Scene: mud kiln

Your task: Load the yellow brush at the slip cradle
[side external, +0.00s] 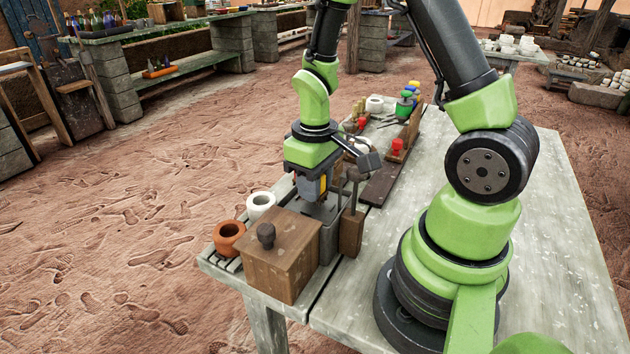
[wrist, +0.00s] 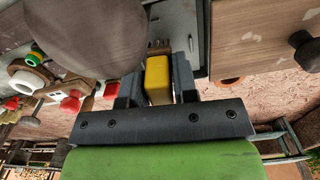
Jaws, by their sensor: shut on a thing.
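The yellow brush (wrist: 158,80) shows in the wrist view as a yellow block between my two dark fingers. My gripper (wrist: 158,88) is shut on it. In the side view my gripper (side external: 318,198) points down over a grey metal box (side external: 329,240), and a bit of yellow (side external: 323,185) shows between its fingers. The grey box may be the slip cradle; I cannot be sure. Its grey top also shows in the wrist view (wrist: 178,20), beyond the brush. The brush's lower end is hidden, so I cannot tell whether it touches the box.
A wooden box with a dark knob (side external: 282,262) stands beside the grey box. An orange pot (side external: 229,237) and a white pot (side external: 260,205) stand at the table's left edge. A wooden block with upright rods (side external: 351,232) is close on the right. The table's right side is clear.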

